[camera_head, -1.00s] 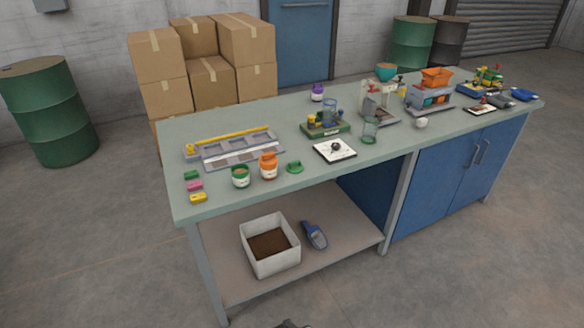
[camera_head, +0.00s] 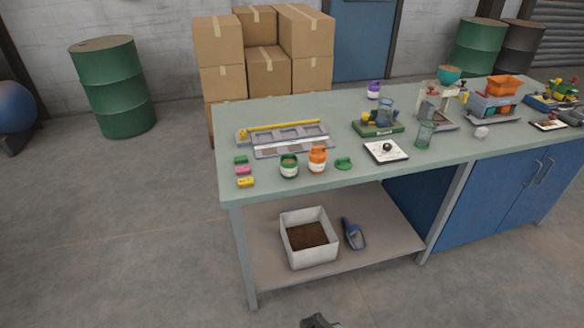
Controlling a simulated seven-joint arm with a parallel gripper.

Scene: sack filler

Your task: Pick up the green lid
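The green lid (camera_head: 344,163) lies on the near part of the green-grey workbench top (camera_head: 290,186). It is just right of an orange-lidded jar (camera_head: 317,160). A green jar (camera_head: 289,166) stands left of that jar; whether it has a lid on is too small to tell. A small dark part at the bottom edge looks like the tip of my gripper (camera_head: 318,321). It is low, in front of the bench and well apart from the lid. Most of it is cut off, and its fingers cannot be made out.
Green, pink and yellow blocks (camera_head: 243,170) lie at the bench's left end. A grey tray (camera_head: 283,137) is behind the jars. A white square plate (camera_head: 386,151) lies right of the lid. A white bin (camera_head: 308,238) and a blue scoop (camera_head: 354,234) are on the lower shelf. The floor in front is clear.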

